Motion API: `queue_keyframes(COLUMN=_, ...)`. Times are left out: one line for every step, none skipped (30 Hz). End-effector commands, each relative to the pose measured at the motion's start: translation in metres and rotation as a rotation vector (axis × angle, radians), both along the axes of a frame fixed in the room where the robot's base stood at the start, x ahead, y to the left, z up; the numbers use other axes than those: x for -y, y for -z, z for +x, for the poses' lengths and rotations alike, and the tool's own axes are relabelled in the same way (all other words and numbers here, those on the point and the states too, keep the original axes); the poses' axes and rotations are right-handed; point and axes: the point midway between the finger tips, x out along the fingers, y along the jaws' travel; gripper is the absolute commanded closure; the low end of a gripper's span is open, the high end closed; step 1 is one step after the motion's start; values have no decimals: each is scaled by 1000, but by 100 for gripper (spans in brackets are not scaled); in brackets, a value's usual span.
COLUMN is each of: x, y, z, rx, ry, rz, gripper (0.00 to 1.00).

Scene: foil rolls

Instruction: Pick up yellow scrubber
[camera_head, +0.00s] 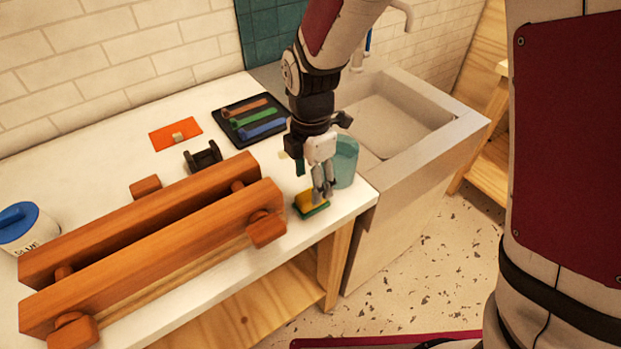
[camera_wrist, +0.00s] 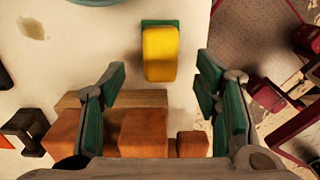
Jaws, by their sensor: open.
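The yellow scrubber (camera_head: 310,201) has a yellow top and a green base. It lies on the white counter near its front right corner. My gripper (camera_head: 323,198) is over it in the head view, pointing down, with its fingertips overlapping part of the scrubber. In the wrist view the scrubber (camera_wrist: 160,53) lies ahead of my open gripper (camera_wrist: 160,85), roughly centred between the green-padded fingers. Neither finger visibly touches it, and nothing is between the pads. The exact height of the fingertips above the scrubber is hard to tell.
A teal translucent cup (camera_head: 346,162) stands close behind my gripper, beside the sink (camera_head: 430,135). A large wooden clamp (camera_head: 160,240) lies left of the scrubber. A black tray (camera_head: 228,112) with coloured tools is farther back. The counter's front edge is close to the scrubber.

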Motion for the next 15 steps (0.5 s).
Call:
queue_keyframes(x=0, y=2, z=0, rx=0, ry=0, rz=0, gripper=43)
queue_keyframes(x=0, y=4, z=0, rx=1, ry=0, rz=-1, gripper=43)
queue_keyframes(x=0, y=6, z=0, rx=1, ry=0, rz=-1, gripper=43)
queue_keyframes(x=0, y=8, z=-1, rx=0, ry=1, rz=-1, gripper=43)
queue_keyframes(x=0, y=11, z=-1, rx=-2, ry=1, rz=-2, gripper=43)
queue_keyframes(x=0, y=16, z=-2, rx=-2, ry=1, rz=-2, gripper=43)
queue_keyframes(x=0, y=20, z=-2, rx=-2, ry=1, rz=-2, gripper=43)
queue_keyframes(x=0, y=24, z=-2, rx=-4, ry=1, rz=-3, gripper=43)
queue_keyframes(x=0, y=30, z=-2, rx=-2, ry=1, rz=-2, gripper=43)
queue_keyframes(x=1, y=34, z=-2, rx=-3, ry=1, rz=-3, gripper=43)
queue_keyframes(x=0, y=38, z=-2, rx=-2, ry=1, rz=-2, gripper=43)
queue_keyframes(x=0, y=43, z=-2, rx=-2, ry=1, rz=-1, gripper=43)
queue_keyframes(x=0, y=47, z=-2, rx=-3, ry=1, rz=-2, gripper=43)
queue_keyframes(x=0, y=49, z=-1, rx=-1, ry=1, rz=-2, gripper=43)
queue_keyframes(x=0, y=52, z=-1, rx=1, ry=1, rz=-1, gripper=43)
